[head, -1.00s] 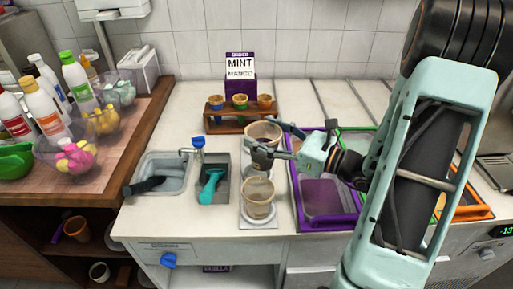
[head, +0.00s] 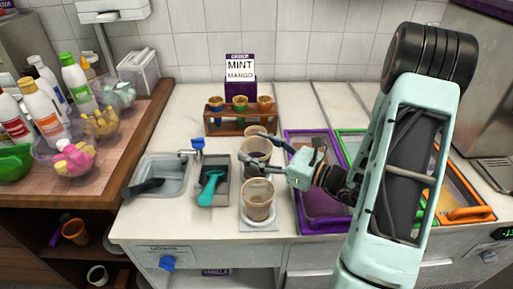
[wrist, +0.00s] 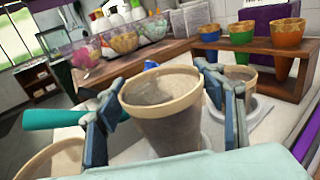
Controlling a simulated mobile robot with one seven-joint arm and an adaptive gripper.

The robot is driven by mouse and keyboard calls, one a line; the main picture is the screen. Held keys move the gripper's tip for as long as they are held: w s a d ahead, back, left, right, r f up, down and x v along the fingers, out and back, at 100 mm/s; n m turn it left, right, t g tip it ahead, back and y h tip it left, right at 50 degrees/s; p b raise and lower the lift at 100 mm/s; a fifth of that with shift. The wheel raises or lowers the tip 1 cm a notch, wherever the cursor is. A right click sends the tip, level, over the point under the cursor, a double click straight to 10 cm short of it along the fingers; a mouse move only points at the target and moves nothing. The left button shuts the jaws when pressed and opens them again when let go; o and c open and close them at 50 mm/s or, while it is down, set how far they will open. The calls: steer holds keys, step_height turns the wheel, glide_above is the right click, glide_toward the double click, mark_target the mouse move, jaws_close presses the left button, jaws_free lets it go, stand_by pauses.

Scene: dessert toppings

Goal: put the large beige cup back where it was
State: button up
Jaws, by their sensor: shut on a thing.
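A beige cup (head: 256,145) with a pale rim is between the fingers of my gripper (head: 262,152), just behind the front cup. In the wrist view the cup (wrist: 165,125) is upright, looks empty, and has a blue-grey finger on either side. The gripper is shut on it. Its base is hidden, so I cannot tell whether it touches the counter. A similar cup (head: 258,203) stands in front on a pale square base (head: 259,224). Another beige cup (wrist: 248,85) stands beyond the held one in the wrist view, on a white round base.
A wooden rack (head: 240,124) with several coloured cones stands behind. A sink (head: 164,172) and a grey tray with a teal scoop (head: 209,187) lie left. A purple-rimmed bin (head: 293,190) is close on the right.

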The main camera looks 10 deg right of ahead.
steer(key=o, duration=1.9)
steer(key=shift+o, duration=0.2)
steer(key=shift+d+r, duration=0.1)
steer(key=shift+r, duration=0.1)
steer(key=v, duration=1.2)
